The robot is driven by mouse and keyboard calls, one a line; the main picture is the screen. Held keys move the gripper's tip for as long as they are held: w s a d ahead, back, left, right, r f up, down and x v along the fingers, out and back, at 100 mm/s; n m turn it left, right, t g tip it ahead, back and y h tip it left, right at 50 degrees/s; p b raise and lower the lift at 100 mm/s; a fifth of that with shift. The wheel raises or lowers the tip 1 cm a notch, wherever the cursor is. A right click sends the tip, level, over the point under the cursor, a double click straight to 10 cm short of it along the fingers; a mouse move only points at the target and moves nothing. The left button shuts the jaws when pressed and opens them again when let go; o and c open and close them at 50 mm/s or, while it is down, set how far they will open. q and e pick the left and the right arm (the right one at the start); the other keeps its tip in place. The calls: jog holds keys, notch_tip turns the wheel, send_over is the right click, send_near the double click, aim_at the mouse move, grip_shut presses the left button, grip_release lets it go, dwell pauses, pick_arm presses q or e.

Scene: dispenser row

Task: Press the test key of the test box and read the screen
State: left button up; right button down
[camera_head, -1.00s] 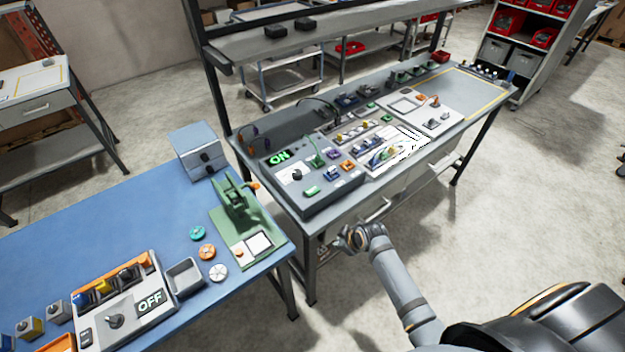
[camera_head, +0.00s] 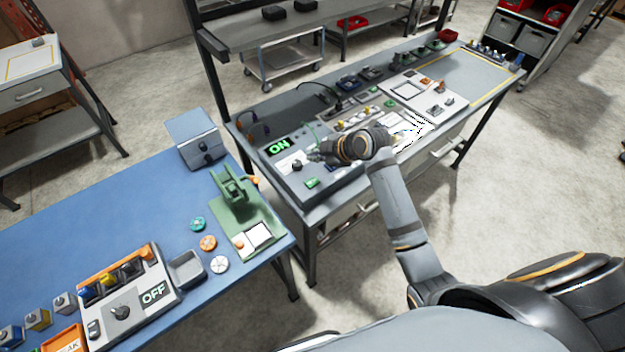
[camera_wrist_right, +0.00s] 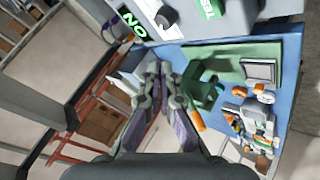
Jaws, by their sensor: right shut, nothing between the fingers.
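The test box (camera_head: 322,196) is a grey box on the grey bench, with a screen (camera_head: 279,146) reading ON in green. A dark knob (camera_head: 297,165) and a green key (camera_head: 312,183) sit on its top. In the right wrist view the screen (camera_wrist_right: 132,22) and the green key lettered TEST (camera_wrist_right: 209,8) show at the top edge. My right gripper (camera_head: 314,156) is over the box, near the knob; whether it touches anything cannot be told. It is shut and empty, its fingers (camera_wrist_right: 158,68) in the right wrist view. My right wrist hides part of the box top. My left gripper is out of view.
A blue table (camera_head: 110,217) stands at left with a green press (camera_head: 238,205), several discs and a second box (camera_head: 128,300) whose screen reads OFF. Cables and a panel with a white square (camera_head: 410,90) lie farther along the bench. A shelf (camera_head: 300,38) stands behind.

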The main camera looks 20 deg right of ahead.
jog(key=b, duration=0.7)
send_over(315, 183)
notch_tip(315, 183, down, 7)
jog(key=shift+a+f, duration=0.1)
jog(key=shift+w+f+b, duration=0.1)
jog(key=shift+f+b, duration=0.2)
jog(key=shift+f, duration=0.55)
dwell(0.4)
jog(key=shift+f, duration=0.45)
jog(key=shift+f+b, duration=0.4)
jog(key=shift+f, duration=0.1)
dwell(0.4)
jog(key=shift+r, duration=0.15)
jog(key=shift+r+p, duration=0.8)
jog(key=shift+p, duration=0.1)
jog(key=shift+r, duration=0.1)
